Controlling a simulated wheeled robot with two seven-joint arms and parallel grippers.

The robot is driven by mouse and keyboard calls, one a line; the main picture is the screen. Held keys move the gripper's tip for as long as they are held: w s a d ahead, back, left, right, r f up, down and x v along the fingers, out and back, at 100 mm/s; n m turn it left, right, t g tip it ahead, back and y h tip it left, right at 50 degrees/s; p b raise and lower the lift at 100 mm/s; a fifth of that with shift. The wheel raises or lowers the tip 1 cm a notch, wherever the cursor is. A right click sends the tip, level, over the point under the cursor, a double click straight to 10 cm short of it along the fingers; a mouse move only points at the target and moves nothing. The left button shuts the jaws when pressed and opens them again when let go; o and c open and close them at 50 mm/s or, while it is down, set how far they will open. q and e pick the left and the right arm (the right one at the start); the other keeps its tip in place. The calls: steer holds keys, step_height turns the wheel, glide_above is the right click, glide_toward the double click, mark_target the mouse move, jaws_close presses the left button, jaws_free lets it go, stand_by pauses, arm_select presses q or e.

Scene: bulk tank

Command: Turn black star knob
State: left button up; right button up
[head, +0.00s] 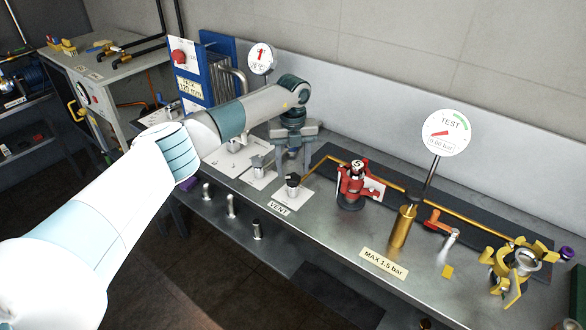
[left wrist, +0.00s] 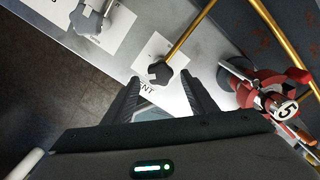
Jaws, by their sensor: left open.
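The black star knob (head: 292,183) stands on a white plate by the VENT label (head: 279,208), near the front of the steel bench, with a copper pipe running from it. In the left wrist view the knob (left wrist: 160,73) lies just beyond the fingertips, about midway between them. My left gripper (head: 294,158) points down above and slightly behind the knob in the head view. Its fingers (left wrist: 160,88) are open, one on each side in the wrist view, with nothing between them. Whether a finger touches the knob cannot be told. My right gripper is out of view.
A red valve (head: 353,187) stands close to the right of the knob. A similar knob (left wrist: 88,20) sits to its left. A brass cylinder (head: 403,226), TEST gauge (head: 446,133) and yellow clamp (head: 512,268) are farther right. Bench space in front is narrow.

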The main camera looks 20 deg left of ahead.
mark_target(292, 179)
arm_select(q)
steer(key=shift+f+p, duration=0.3)
steer(key=shift+f, duration=1.2)
steer(key=c, duration=1.1)
steer(key=shift+o, duration=0.2)
